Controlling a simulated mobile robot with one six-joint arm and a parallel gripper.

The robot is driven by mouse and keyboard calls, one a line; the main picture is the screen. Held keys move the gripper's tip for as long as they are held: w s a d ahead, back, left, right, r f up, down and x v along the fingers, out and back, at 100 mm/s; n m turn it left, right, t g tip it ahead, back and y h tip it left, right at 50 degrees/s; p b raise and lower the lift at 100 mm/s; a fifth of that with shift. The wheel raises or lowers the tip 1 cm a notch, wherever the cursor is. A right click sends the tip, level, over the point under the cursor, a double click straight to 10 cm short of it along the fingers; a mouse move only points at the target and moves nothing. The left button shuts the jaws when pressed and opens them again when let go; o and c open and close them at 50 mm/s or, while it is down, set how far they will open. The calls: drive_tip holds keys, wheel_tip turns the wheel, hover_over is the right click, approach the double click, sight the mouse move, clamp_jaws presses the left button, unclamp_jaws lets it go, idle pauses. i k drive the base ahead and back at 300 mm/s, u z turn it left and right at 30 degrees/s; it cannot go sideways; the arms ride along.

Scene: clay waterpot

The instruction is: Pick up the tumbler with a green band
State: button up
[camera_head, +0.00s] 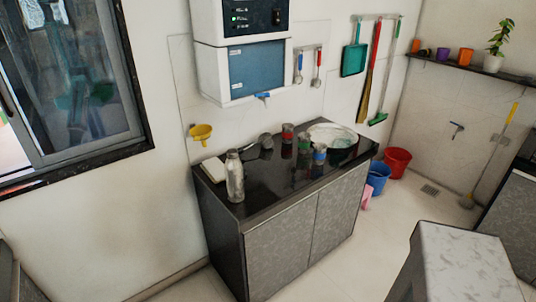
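Several small tumblers stand on the black countertop (262,193) of the grey cabinet. One tumbler, which seems to have a green band (303,149), is in the middle of the group. A tumbler with a blue band (319,153) stands just right of it and nearer to me. A tumbler with a red band (288,132) stands behind and to the left. The tumblers are small in this view, so the band colours are hard to read. My gripper is not in view.
A clear bottle (235,177) stands at the counter's front left. A round basin (334,135) lies at its right end. A white water purifier (243,72) hangs above. Buckets (397,162) stand right of the cabinet. A pale-topped block (465,262) fills the lower right. Floor in front is clear.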

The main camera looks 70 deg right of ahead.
sight(304, 143)
drive_tip(key=z, duration=0.85)
drive_tip(key=k, duration=0.2)
drive_tip(key=u, duration=1.8)
drive_tip(key=k, duration=2.45)
drive_tip(key=z, duration=0.6)
